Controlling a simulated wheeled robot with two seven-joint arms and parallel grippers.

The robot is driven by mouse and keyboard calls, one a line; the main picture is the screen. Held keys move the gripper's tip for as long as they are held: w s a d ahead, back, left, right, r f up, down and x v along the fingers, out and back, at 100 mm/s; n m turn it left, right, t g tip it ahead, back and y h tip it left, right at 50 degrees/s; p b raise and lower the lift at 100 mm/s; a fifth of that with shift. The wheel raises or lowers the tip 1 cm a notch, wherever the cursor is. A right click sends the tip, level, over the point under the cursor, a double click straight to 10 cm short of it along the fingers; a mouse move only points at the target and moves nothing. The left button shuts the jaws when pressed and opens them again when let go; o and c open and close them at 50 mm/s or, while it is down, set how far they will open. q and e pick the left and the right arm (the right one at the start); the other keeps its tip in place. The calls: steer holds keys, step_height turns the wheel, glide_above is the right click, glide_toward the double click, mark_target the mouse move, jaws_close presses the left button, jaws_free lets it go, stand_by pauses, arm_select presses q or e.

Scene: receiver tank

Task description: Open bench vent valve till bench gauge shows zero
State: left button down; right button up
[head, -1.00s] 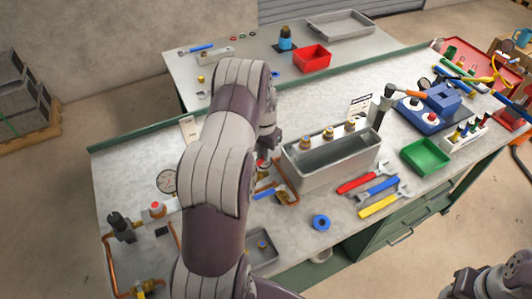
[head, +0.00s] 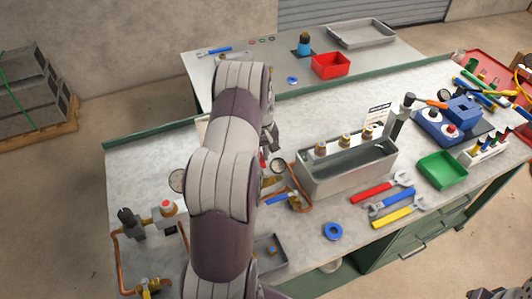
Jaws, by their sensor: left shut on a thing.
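My left arm comes up from the bottom across the middle of the head view, and its gripper (head: 267,140) is low over the bench, left of the grey metal box. Its fingers are shut, with a small red part (head: 263,161) just below them. What they hold is mostly hidden, and I take it to be the bench vent valve's handle. A round white gauge (head: 176,181) is half covered by my arm, and its needle cannot be read. A second small gauge (head: 277,167) is right of the arm. Only the edge of my right gripper (head: 489,294) shows at bottom right.
The grey metal box (head: 345,178) with brass fittings stands right of my gripper. Wrenches (head: 385,195), a blue ring (head: 333,231) and a green bin (head: 442,169) lie to the right.

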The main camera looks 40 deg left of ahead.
arm_select(q)
steer(key=shift+s+a+n, duration=0.25)
steer(key=shift+s+n, duration=0.15)
steer(key=shift+n, duration=0.6)
steer(key=c, duration=1.1)
jaws_free()
steer(key=shift+s, duration=0.1)
steer(key=shift+o, duration=0.2)
step_height(320, 180, up, 13)
steer(key=shift+f+p, duration=0.15)
steer(key=shift+p, duration=0.3)
